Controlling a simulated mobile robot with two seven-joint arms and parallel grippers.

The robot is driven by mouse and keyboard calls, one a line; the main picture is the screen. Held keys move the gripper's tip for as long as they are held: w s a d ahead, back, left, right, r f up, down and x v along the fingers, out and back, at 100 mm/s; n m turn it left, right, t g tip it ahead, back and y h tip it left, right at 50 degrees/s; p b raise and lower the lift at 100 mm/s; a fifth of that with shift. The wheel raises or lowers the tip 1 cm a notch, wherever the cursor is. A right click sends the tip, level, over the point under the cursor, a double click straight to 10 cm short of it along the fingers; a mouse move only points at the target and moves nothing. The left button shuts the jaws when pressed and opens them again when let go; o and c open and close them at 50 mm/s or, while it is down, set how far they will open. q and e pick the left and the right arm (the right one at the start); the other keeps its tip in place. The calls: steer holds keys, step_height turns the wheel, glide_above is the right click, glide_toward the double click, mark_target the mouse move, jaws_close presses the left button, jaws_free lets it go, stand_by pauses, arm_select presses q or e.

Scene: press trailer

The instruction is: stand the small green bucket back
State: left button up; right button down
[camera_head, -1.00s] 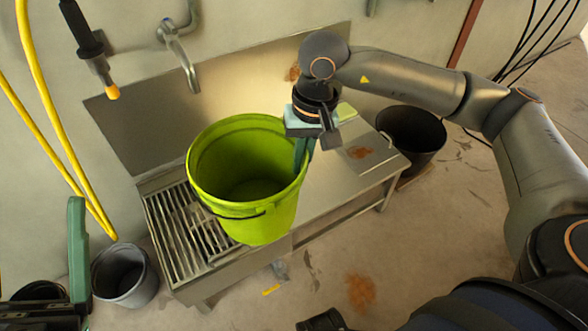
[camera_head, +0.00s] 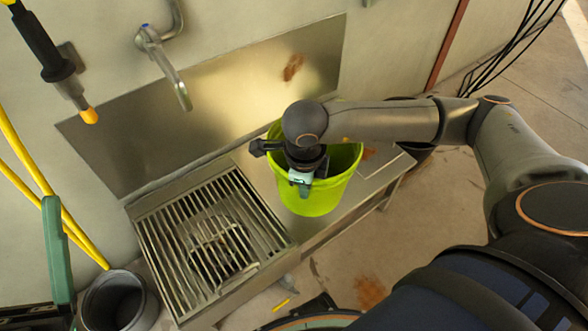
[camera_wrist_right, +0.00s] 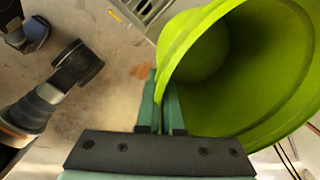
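The small green bucket (camera_head: 322,200) is over the flat right part of the metal sink bench, with its open top up. I cannot tell whether its base touches the bench. My right gripper (camera_head: 303,182) is at the bucket's near side and hides part of its rim. In the right wrist view its two green fingers (camera_wrist_right: 160,108) are closed on the rim of the bucket (camera_wrist_right: 250,75). My left gripper (camera_head: 57,250) shows only in part at the lower left edge, one green finger upright, with nothing seen in it.
The metal bench (camera_head: 272,200) has a slatted grate (camera_head: 215,235) on its left. A tap (camera_head: 165,65) and a hanging spray nozzle (camera_head: 60,65) are above. A grey bucket (camera_head: 118,305) stands on the floor at left. A dark bucket behind my right arm is mostly hidden.

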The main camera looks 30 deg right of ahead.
steer(key=shift+w+d+f+m, duration=0.1)
steer(key=shift+w+f+m, duration=0.25)
steer(key=shift+m, duration=0.25)
steer(key=w+f+b, duration=0.1)
steer(key=w, duration=0.1)
steer(key=w+d+f+b, duration=0.1)
steer(key=w, duration=0.2)
steer(key=w+d+f+b, duration=0.1)
steer(key=w+f, duration=0.1)
steer(key=w, duration=0.1)
steer(key=shift+d, duration=0.2)
steer(key=w+f+b, duration=0.1)
steer(key=w+f, duration=0.1)
steer(key=w+d+f+b, duration=0.1)
steer(key=w+f, duration=0.1)
steer(key=f, duration=0.1)
steer(key=shift+w+d, duration=0.15)
steer(key=shift+w, duration=0.05)
steer(key=shift+w+f+b, duration=0.15)
steer(key=shift+f+b, duration=0.05)
steer(key=shift+b, duration=0.15)
step_height(320, 180, down, 4)
steer(key=shift+w+d+r+b, duration=0.1)
steer(key=shift+r+b, duration=0.15)
steer(key=shift+b, duration=0.75)
arm_select(q)
step_height(320, 180, down, 8)
steer(key=shift+w+d+n+g, duration=0.3)
steer(key=shift+w+d, duration=0.15)
steer(key=shift+f, duration=0.1)
